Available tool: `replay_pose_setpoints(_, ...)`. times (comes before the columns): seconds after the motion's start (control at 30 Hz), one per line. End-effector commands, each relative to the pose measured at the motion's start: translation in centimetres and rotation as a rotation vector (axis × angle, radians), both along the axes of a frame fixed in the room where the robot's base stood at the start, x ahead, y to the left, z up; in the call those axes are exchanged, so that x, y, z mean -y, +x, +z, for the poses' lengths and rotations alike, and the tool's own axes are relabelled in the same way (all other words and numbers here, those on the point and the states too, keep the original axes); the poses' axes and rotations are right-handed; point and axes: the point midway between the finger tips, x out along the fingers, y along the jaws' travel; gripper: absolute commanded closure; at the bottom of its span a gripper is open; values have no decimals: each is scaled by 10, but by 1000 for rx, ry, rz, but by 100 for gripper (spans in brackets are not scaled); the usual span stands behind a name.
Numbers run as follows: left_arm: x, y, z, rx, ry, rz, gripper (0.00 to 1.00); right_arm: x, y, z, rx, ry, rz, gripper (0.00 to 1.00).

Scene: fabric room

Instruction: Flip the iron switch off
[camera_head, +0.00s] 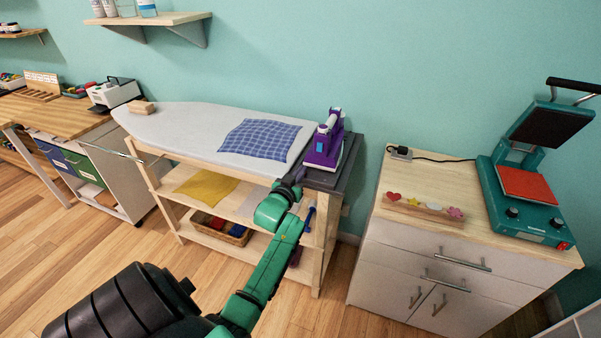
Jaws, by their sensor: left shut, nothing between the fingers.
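A purple and white iron (324,148) stands on a dark rest (345,172) at the right end of the ironing board (200,122). Its switch is too small to make out. My left arm comes up from the bottom left, and my left gripper (299,175) is at the front edge of the dark rest, just below and left of the iron. The gripper is shut and empty; its fingertips are small and dark here, so I cannot tell whether they touch the iron or the rest. My right gripper is not in view.
A blue checked cloth (260,138) lies on the board. Shelves below hold a yellow cloth (205,187) and a basket (218,230). A cabinet (440,260) at right carries a teal heat press (530,205) and a black plug with a cord (401,152). A gap separates board and cabinet.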

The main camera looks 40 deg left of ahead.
Motion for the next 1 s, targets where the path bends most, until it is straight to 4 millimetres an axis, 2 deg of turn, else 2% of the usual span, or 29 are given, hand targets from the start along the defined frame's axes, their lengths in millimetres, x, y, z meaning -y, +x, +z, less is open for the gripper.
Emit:
replay_pose_setpoints(0.1,0,1,3,-16,-6,0,100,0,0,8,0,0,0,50)
replay_pose_setpoints(0.2,-1,2,7,-69,-24,0,100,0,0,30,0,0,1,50)
replay_pose_setpoints(0.27,-1,2,-4,-70,-26,0,100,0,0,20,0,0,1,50)
replay_pose_setpoints(0.47,-1,2,-1,-69,-25,0,100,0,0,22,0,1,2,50)
replay_pose_setpoints(0.57,-2,5,13,-67,-23,-1,100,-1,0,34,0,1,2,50)
replay_pose_setpoints(0.7,-4,13,47,-68,-24,-2,100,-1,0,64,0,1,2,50)
replay_pose_setpoints(0.77,0,0,40,-73,-25,-3,100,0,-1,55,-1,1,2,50)
replay_pose_setpoints(1.0,18,-51,60,-70,-25,-2,100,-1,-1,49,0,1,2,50)
